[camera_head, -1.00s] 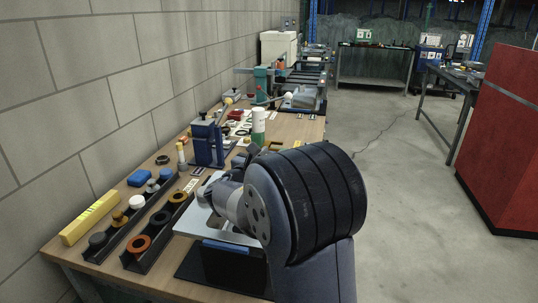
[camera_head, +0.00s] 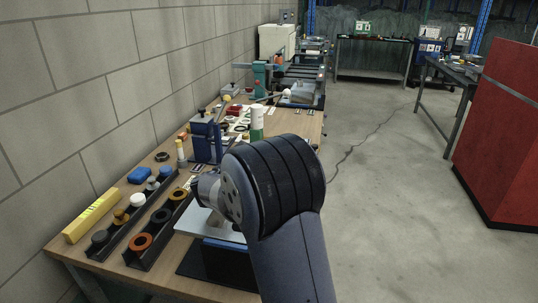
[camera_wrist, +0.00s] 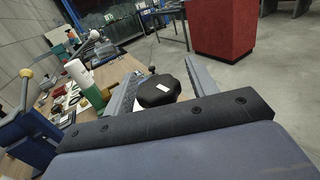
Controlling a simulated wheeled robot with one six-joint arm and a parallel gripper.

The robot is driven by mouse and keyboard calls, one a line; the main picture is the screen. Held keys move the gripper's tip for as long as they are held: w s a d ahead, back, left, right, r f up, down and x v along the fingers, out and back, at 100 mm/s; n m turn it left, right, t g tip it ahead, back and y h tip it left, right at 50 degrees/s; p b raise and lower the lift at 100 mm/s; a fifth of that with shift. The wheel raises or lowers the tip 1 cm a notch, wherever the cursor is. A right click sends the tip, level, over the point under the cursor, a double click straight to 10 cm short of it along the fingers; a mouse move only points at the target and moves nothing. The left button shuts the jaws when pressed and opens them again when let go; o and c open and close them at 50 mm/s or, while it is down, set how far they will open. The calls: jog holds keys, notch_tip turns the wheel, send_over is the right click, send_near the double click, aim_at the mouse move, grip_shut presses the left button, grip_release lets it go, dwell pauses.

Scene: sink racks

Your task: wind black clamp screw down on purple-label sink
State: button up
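In the wrist view, a black faceted knob (camera_wrist: 158,92) with a small white mark lies between the two fingers of my gripper (camera_wrist: 165,82). The fingers stand well apart on either side of it; I cannot tell whether either one touches it. The knob's stem and whatever it is mounted on are hidden. No purple label can be made out in either view. In the head view, my wrist covers my fingers and the knob. A pale metal plate (camera_head: 190,221) above a dark blue body (camera_head: 226,262) shows just beside and below my wrist.
A blue clamp stand (camera_head: 206,142) with a yellow ball handle is close by on the bench. A white-and-green bottle (camera_head: 257,122) stands beyond it. Black trays (camera_head: 130,222) of rings and knobs and a yellow bar (camera_head: 92,216) lie at left. The floor at right is open up to a red cabinet (camera_head: 500,135).

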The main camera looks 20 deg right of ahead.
jog(key=shift+a, duration=0.1)
jog(key=v, duration=1)
jog(key=shift+a, duration=0.3)
jog(key=shift+s+d, duration=0.1)
jog(key=shift+d, duration=0.05)
jog(key=x, duration=1.1)
jog(key=shift+f, duration=0.1)
jog(key=shift+f+n+t+y+b, duration=0.1)
jog(key=shift+n+t+y+b, duration=0.2)
jog(key=shift+t+b, duration=0.15)
jog(key=shift+a+n+t, duration=0.2)
jog(key=shift+n+t, duration=0.1)
jog(key=shift+t, duration=0.05)
jog(key=shift+r, duration=0.3)
